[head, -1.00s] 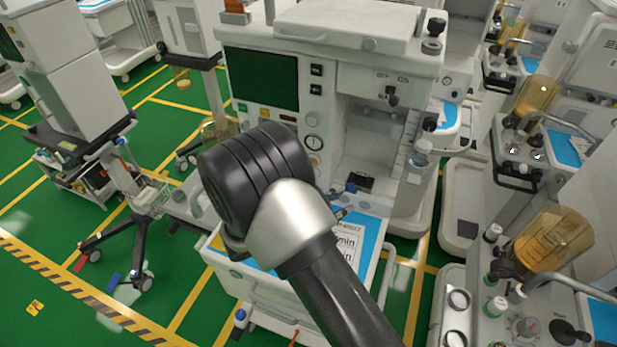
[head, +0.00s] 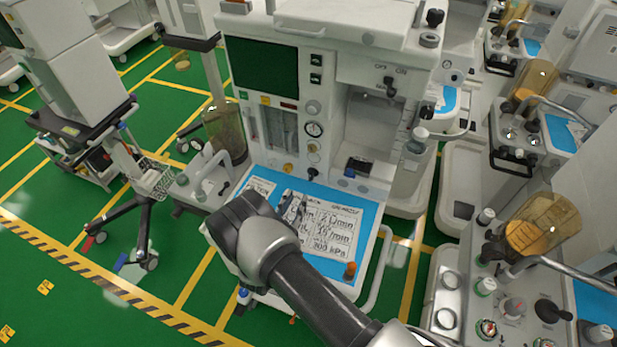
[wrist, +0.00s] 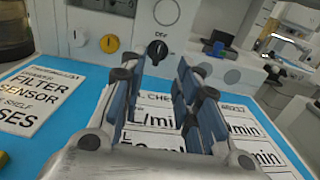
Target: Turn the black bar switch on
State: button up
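Two black controls show on the machine in front of me. One is a switch (head: 390,87) under an OFF/ON label on the upper right panel in the head view. The other is a bar-shaped black knob (wrist: 157,50) beside an OFF label in the wrist view; it also shows low on the front panel in the head view (head: 312,173). I cannot tell for sure which one the task means. My gripper (wrist: 160,70) is open and empty, above the printed blue-edged work surface. The lower knob lies beyond its fingertips, apart from them. In the head view, my wrist hides much of the gripper.
A yellow knob (wrist: 110,43) sits left of the lower black knob. An amber canister (head: 224,132) stands at the left. Another machine with an amber container (head: 543,225) is close on the right.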

aim_at(310, 174)
jog(key=x, duration=1.1)
jog(key=shift+w+b, duration=0.1)
jog(key=shift+b, duration=0.3)
jog(key=shift+c, duration=0.4)
grip_shut()
